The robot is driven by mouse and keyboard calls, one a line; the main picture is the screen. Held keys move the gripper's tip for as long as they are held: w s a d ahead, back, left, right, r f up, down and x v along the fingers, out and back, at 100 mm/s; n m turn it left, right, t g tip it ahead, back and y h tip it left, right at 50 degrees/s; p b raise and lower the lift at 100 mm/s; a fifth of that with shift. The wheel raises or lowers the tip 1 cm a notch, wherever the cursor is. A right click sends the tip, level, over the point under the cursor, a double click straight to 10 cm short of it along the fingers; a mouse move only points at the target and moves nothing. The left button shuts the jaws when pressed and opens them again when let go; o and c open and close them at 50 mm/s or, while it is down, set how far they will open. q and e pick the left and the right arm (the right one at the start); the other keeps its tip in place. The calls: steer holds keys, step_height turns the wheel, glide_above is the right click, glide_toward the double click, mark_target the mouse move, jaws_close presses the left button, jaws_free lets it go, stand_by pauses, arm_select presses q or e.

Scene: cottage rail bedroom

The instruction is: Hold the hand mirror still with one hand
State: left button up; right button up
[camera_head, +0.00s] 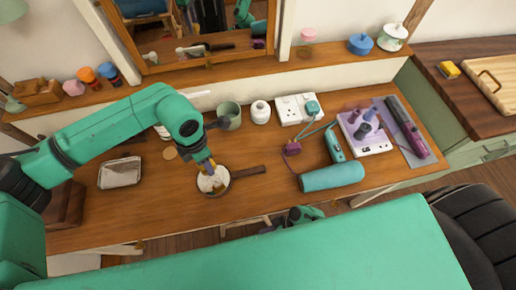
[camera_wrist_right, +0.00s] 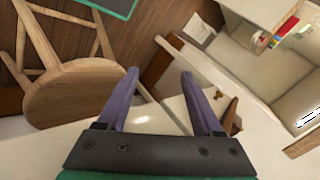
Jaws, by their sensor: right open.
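The hand mirror (camera_head: 249,172) lies on the wooden table, its round head to the left and its brown handle pointing right. My left gripper (camera_head: 208,170) reaches down over the mirror's round head, its tips at or just above it. Whether they touch the mirror or are closed cannot be made out. In the right wrist view my right gripper (camera_wrist_right: 160,90) is open with nothing between its fingers. The mirror is not in that view. In the head view, part of my right arm shows low beyond the table's front edge.
A grey-green cup (camera_head: 229,115) and white jar (camera_head: 260,111) stand behind the mirror. A small tray (camera_head: 120,172) lies left. A round wooden stool (camera_wrist_right: 75,95) stands near my right gripper.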

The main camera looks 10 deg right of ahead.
mark_target(258, 169)
steer(key=s+a+r+n+g+y, duration=0.3)
steer(key=a+r, duration=0.3)
steer(key=r, duration=0.3)
steer(key=s+a+r+n+g+y, duration=0.25)
steer(key=a+r, duration=0.25)
steer(key=r, duration=0.4)
steer(key=w+d+r+n+h, duration=0.1)
steer(key=w+d+n+h, duration=0.1)
steer(key=w, duration=0.3)
steer(key=w+d+r+n+h, duration=0.1)
steer(key=w+d+n+h, duration=0.2)
steer(key=w+h, duration=0.2)
steer(key=w+d+r+n+h, duration=0.1)
steer(key=w+d+n+h, duration=0.2)
steer(key=w+h, duration=0.1)
steer(key=shift+w+d+r+t, duration=0.35)
steer(key=shift+w+r, duration=0.05)
steer(key=shift+w, duration=0.15)
steer(key=w+d+r+t+h, duration=0.4)
steer(key=w+d+r+t, duration=0.15)
steer(key=w, duration=0.45)
steer(key=shift+m+g, duration=0.35)
steer(key=shift+m, duration=0.1)
steer(key=f, duration=1.1)
steer(key=shift+s+f, duration=0.1)
steer(key=shift+s, duration=0.1)
jaws_close()
